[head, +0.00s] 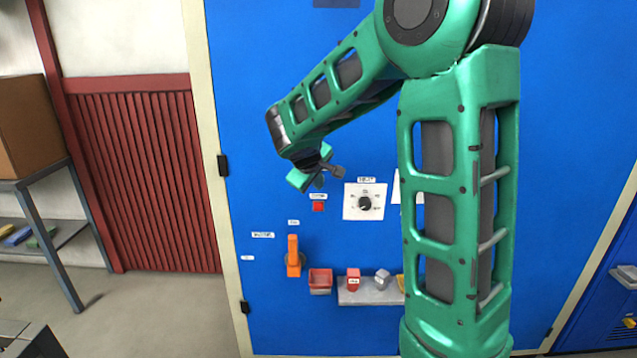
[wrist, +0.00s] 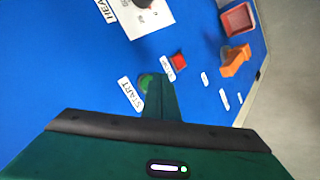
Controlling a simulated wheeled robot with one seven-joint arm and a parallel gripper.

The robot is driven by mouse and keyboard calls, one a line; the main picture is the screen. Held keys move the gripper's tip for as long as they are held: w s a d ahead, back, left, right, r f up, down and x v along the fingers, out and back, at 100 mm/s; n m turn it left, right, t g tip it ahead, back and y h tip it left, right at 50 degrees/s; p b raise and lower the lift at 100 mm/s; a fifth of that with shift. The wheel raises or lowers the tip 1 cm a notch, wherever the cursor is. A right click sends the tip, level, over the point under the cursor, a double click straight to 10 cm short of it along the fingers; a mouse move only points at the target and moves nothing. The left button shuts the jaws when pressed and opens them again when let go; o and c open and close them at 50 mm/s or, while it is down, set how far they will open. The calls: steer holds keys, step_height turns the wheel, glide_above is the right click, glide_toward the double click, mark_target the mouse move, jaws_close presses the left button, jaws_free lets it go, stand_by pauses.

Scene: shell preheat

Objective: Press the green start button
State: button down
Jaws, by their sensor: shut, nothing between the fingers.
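The green start button (wrist: 145,81) shows in the wrist view beside a white label reading START (wrist: 130,94), on the blue panel. It is partly covered by my dark green fingers. My gripper (wrist: 158,80) is shut and empty, with its tip overlapping the right side of the button in this view. I cannot tell whether the tip touches it. In the head view my gripper (head: 312,180) is in front of the panel, above the red button, and hides the green button.
An orange handle (head: 293,258), a red bin (head: 320,281) and a grey shelf with small blocks (head: 368,297) stick out lower down.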

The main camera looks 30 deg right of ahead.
stand_by(0.3)
steer(key=s+a, duration=0.2)
steer(key=s, duration=0.2)
steer(key=shift+s+a, duration=0.1)
steer(key=shift+a, duration=0.3)
stand_by(0.7)
steer(key=s+d+f+m+g+y, duration=0.1)
steer(key=s+m+g, duration=0.15)
steer(key=s, duration=0.55)
steer(key=s+d+f+m+g+y, duration=0.1)
steer(key=s+d+m, duration=0.15)
steer(key=s, duration=0.55)
steer(key=s+a+f+m+g+y, duration=0.1)
steer(key=s+a+m+y, duration=0.1)
steer(key=s, duration=0.7)
steer(key=s+a+f+m+g+y, duration=0.1)
steer(key=s+a, duration=0.3)
steer(key=s, duration=0.5)
steer(key=shift+s+a+f+m+g+y, duration=0.2)
steer(key=shift+s+f+m+g+y, duration=0.25)
steer(key=shift+m+y, duration=0.35)
